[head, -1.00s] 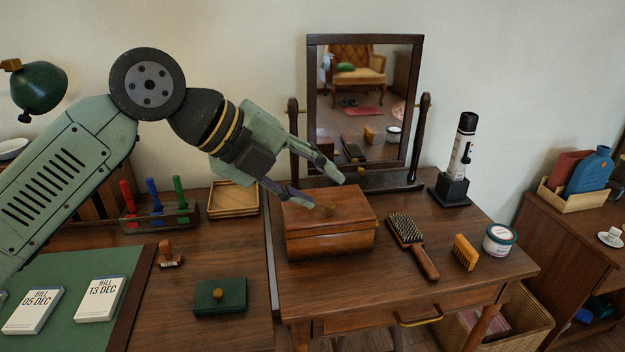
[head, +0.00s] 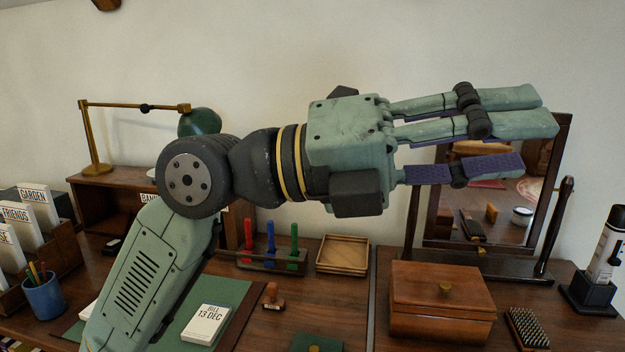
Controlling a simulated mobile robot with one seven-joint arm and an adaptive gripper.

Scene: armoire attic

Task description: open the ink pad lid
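The ink pad (head: 318,343) is a dark green, flat box with a small brass knob on its lid. It sits on the desk at the bottom edge of the head view, where its front part is cut off. The lid looks shut. My gripper (head: 528,142) is high above the desk, up and to the right of the ink pad in the picture and well apart from it. Its fingers point right, level, in front of the mirror. The fingers are spread, with a gap between the upper pair and the lower one, and hold nothing.
A wooden box (head: 442,305) stands right of the ink pad, with the mirror (head: 561,150) behind. A stamp (head: 272,297), a rack of coloured markers (head: 240,262) and a wooden tray (head: 343,254) are nearby. A brush (head: 527,328) and canister (head: 606,250) are at right.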

